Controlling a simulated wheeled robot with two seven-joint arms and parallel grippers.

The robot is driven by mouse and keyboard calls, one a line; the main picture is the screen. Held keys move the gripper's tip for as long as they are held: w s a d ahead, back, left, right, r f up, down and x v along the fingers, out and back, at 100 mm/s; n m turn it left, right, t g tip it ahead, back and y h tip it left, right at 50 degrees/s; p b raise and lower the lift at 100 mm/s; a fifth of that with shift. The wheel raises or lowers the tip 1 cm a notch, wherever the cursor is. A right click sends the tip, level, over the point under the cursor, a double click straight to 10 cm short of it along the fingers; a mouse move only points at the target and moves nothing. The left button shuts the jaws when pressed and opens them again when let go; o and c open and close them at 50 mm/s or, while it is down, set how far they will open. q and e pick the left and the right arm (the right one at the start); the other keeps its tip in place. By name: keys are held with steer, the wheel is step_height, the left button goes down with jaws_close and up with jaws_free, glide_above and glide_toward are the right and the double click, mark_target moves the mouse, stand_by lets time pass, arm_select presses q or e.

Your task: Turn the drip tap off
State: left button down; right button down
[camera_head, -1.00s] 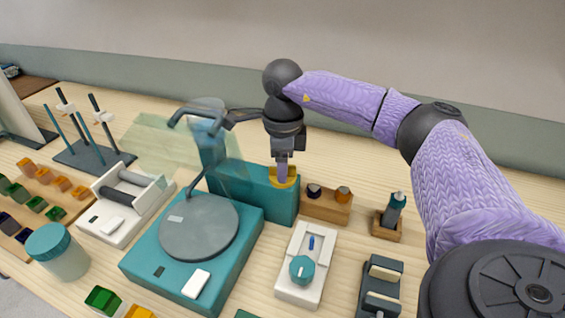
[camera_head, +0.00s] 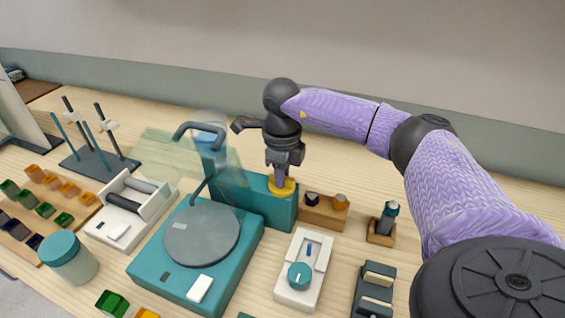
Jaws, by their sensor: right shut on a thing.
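My right gripper (camera_head: 280,182) points down and is shut on a yellow knob (camera_head: 287,191) on top of the teal block (camera_head: 277,210) behind the grinder. The fingers hide part of the knob, so its turn angle cannot be read. A dark curved spout (camera_head: 184,127) rises near the bluish clear tank (camera_head: 210,124) just left of the gripper. I cannot tell whether any drops fall from it. The teal grinder (camera_head: 145,262) with its grey disc (camera_head: 202,235) lies in front. My left gripper is not in view.
A wooden block (camera_head: 322,213) with two small knobs stands right of the teal block. A white box with a teal dial (camera_head: 299,276) is in front. Bare table lies behind.

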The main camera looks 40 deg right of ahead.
steer(key=c, duration=0.6)
jaws_free()
step_height(320, 180, up, 10)
steer(key=p, duration=0.2)
